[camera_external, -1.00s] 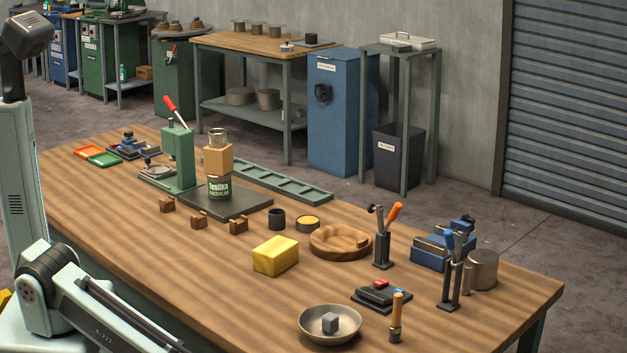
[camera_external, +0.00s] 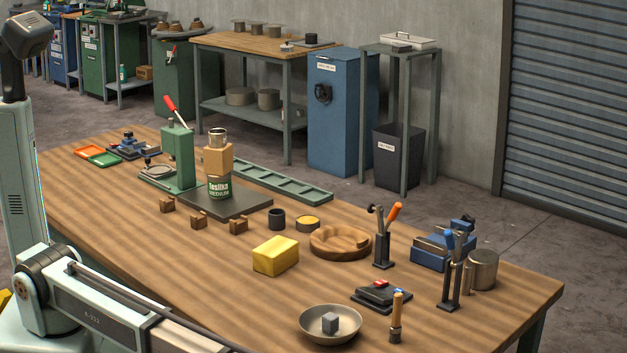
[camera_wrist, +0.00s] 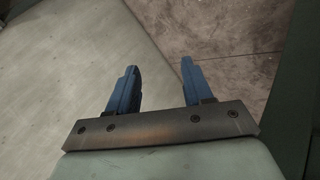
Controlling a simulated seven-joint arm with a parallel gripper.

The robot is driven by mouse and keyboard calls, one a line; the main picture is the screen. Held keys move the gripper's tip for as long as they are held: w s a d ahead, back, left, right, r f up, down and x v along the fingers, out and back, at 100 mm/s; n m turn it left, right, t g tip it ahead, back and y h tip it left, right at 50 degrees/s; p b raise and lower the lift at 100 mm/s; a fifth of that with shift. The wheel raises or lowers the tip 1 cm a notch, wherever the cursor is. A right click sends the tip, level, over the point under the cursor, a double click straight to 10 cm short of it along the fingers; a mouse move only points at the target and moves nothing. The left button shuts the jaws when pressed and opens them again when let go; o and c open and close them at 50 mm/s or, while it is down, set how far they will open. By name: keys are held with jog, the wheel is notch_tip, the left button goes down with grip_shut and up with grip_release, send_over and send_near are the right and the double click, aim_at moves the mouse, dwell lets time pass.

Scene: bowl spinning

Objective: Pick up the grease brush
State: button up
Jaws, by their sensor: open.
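What looks like the grease brush (camera_external: 396,317), a wooden handle above a dark lower end, stands upright near the table's front right edge, just right of a shallow metal bowl (camera_external: 308,322). My gripper (camera_wrist: 158,73) shows only in the wrist view. Its two blue fingers are apart, with nothing between them. No brush shows in that view. In the external view my gripper is out of frame, and only part of my arm shows at the lower left.
Upright tool stands (camera_external: 382,250) (camera_external: 450,285), a yellow block (camera_external: 275,255) and a round wooden dish (camera_external: 338,254) are nearby. The table's front left is clear.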

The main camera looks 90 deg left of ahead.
jog(key=w+a+r+m, duration=0.1)
jog(key=w+a+r, duration=0.15)
jog(key=r, duration=0.35)
jog(key=w+a+r+m+y, duration=0.1)
jog(key=w+a+r, duration=0.1)
jog(key=a+r, duration=0.25)
jog(key=w+a+r+m, duration=0.1)
jog(key=w+a+r, duration=0.1)
jog(key=r, duration=0.4)
jog(key=s+a+r+y, duration=0.15)
jog(key=a+r, duration=0.35)
jog(key=a, duration=0.5)
jog(key=a+r+g+y, duration=0.1)
jog(key=a+r+y, duration=0.25)
jog(key=a, duration=0.75)
jog(key=s+a+r+y, duration=0.1)
jog(key=a+r, duration=0.4)
jog(key=a, duration=0.5)
send_near(399, 325)
jog(key=shift+n, duration=0.4)
jog(key=shift+w+a+f, duration=0.2)
jog(key=shift+w+f, duration=0.45)
jog(key=shift+f, duration=0.15)
jog(key=shift+w+a+f, duration=0.2)
jog(key=shift+w+f, duration=0.45)
jog(key=shift+f, duration=0.1)
jog(key=shift+w+a+f, duration=0.2)
jog(key=shift+w+f, duration=0.4)
jog(key=shift+f, duration=0.2)
jog(key=shift+c, duration=0.4)
